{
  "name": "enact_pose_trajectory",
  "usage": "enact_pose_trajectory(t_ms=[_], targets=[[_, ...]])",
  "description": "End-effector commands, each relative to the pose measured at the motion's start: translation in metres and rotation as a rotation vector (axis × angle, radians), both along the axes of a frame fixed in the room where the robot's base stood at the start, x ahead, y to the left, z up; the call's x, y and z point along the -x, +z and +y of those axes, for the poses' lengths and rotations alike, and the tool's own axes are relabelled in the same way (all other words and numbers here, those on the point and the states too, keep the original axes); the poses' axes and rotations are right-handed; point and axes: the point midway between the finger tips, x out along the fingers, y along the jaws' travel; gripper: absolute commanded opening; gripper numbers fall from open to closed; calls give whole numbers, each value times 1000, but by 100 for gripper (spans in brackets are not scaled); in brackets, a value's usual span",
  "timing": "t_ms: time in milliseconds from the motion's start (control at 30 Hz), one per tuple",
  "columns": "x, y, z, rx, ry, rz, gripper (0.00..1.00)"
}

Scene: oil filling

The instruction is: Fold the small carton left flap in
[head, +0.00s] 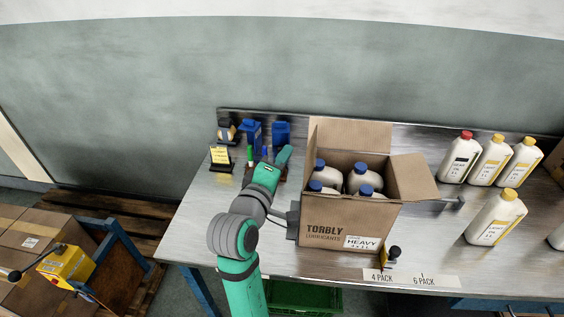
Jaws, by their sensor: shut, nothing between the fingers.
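The small carton (345,232), marked TORBLY, stands open-topped on the metal bench. Several blue-capped bottles (359,176) stand inside it. Its back flap (352,134) stands upright and its right flap (415,178) sticks outward to the right. The left flap is hard to make out, at most a thin edge by the carton's upper left corner.
Blue containers (281,131) and a yellow-labelled item (220,157) stand behind my gripper on the bench (198,215). White bottles with yellow or red caps (495,217) stand right of the carton. A grey bracket (453,204) sits beyond the right flap.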

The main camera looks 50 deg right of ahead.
Motion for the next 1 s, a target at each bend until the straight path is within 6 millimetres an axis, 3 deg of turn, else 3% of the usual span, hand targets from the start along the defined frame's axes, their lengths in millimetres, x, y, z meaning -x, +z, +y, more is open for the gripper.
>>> enact_pose_trajectory(t_ms=[267, 300, 533, 1000], targets=[[-13, -3, -50, 0, -1, 0, 0], [-5, -5, -52, -1, -3, 0, 0], [17, -11, -63, 1, 0, 0, 0], [23, -12, -66, 0, -1, -2, 0]])
